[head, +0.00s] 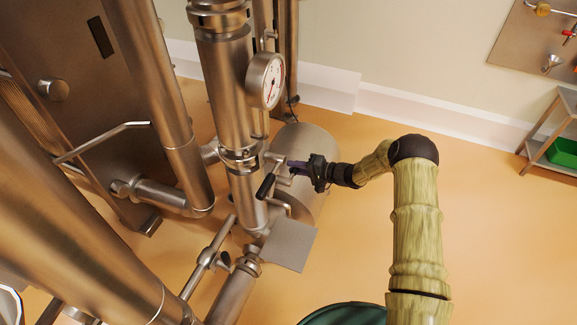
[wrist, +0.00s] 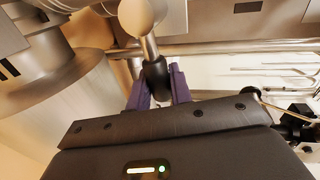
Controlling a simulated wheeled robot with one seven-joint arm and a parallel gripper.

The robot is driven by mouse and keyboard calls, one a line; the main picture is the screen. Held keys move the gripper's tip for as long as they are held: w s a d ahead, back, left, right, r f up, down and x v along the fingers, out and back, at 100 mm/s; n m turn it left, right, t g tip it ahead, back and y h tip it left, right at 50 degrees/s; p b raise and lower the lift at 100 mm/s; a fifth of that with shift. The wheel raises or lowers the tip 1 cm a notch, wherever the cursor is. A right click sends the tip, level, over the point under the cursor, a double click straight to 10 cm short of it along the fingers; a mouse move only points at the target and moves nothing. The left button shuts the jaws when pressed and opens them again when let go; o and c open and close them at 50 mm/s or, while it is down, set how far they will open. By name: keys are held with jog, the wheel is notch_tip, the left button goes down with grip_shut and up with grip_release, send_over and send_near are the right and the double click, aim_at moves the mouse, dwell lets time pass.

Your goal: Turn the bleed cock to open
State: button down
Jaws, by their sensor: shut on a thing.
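My gripper (head: 293,166) reaches in from the right to the small fittings on the vertical steel pipe, below the gauge. In the wrist view, its purple fingers (wrist: 157,90) are shut on the dark end of the bleed cock's handle (wrist: 155,78). The handle's metal stem with a rounded head (wrist: 138,18) runs up from between the fingers. In the head view, the gripper hides most of the held part. A black lever grip (head: 265,187) shows just left of and below the gripper, apart from the fingers.
A round dial gauge (head: 265,81) sits on the pipe above the gripper. A steel cylinder (head: 306,148) lies behind it and a flat grey plate (head: 290,245) is below. Thick pipes crowd the left. A dark green round container (head: 343,314) stands at the bottom.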

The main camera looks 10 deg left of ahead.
jog(key=shift+w+d+f+m+g, duration=0.1)
jog(key=shift+d+f+m+g, duration=0.15)
jog(key=shift+f+m, duration=0.45)
jog(key=shift+s+a, duration=0.15)
jog(key=shift+s, duration=0.05)
jog(key=shift+s+f, duration=0.15)
jog(key=shift+f, duration=0.05)
jog(key=c, duration=1.3)
grip_release()
jog(key=shift+w+r, duration=0.2)
